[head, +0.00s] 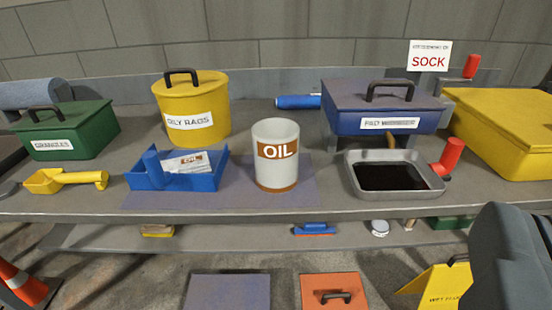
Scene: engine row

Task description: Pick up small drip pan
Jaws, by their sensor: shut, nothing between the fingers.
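A shallow grey pan (400,196) holding dark liquid sits on the bench at right of centre; it looks like the small drip pan. It stands in front of and below a blue box with a dark lid (352,121), under a small brownish spout. A red cylinder (450,154) stands close at the pan's right side. My gripper's fingers do not show in the head view. A dark grey rounded part, probably of my own arm, fills the lower right corner, apart from the pan in the picture.
A white OIL can (275,182) stands left of the pan, with a blue tray (189,182) beyond it. A yellow case (510,160) is at right. The bench's front edge (340,213) runs just before the pan. A lower shelf and an orange lid-like item (335,282) are below.

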